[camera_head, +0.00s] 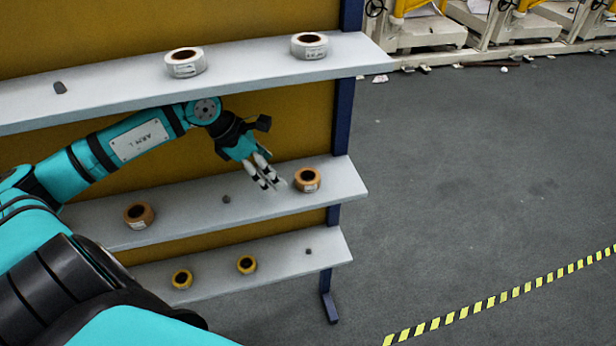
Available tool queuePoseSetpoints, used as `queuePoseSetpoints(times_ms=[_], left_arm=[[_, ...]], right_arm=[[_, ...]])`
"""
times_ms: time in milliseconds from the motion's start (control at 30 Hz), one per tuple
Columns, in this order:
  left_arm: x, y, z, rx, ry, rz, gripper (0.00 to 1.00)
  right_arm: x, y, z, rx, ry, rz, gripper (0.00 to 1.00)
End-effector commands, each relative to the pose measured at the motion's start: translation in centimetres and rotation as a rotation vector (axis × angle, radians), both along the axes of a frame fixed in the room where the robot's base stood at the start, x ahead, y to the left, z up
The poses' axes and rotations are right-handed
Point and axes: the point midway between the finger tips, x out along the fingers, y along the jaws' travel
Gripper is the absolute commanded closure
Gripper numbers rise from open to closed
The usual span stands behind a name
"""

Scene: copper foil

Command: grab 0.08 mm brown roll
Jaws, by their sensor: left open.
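A brown roll (307,180) with a white label stands at the right end of the middle shelf. A second brown roll (139,215) stands on the same shelf further left. The thickness print on the labels is too small to read. My left gripper (273,185) is open and empty, just left of the right-hand brown roll and a little above the shelf. A small gap seems to lie between its fingertips and that roll. My right gripper is not in view.
Two white rolls, one left (185,62) and one right (309,45), stand on the top shelf (110,92) above my arm. Two yellow rolls (182,279) (246,264) stand on the bottom shelf. Small dark objects (227,199) lie on the shelves. Open floor (470,200) is at right.

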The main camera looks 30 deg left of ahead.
Motion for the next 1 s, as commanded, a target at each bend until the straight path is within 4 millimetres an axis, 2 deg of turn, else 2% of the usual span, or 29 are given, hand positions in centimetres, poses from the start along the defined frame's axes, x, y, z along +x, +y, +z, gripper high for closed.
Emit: queuePoseSetpoints(times_ms=[67, 167, 600, 800, 1000], left_arm=[[0.7, -0.6, 0.4, -0.003, -0.006, -0.003, 0.18], [1.6, -1.5, 0.6, -0.005, -0.005, -0.003, 0.18], [4.7, -4.2, 0.5, -0.002, -0.003, -0.004, 0.18], [5.8, -5.2, -2.6, -0.004, 0.002, -0.003, 0.18], [6.4, -5.6, -4.2, 0.001, -0.001, -0.003, 0.18]], right_arm=[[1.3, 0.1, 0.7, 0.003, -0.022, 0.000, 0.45], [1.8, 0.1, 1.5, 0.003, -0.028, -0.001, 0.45], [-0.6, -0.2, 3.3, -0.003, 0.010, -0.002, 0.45], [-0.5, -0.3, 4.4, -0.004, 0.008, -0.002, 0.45], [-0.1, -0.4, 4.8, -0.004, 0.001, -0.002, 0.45]])
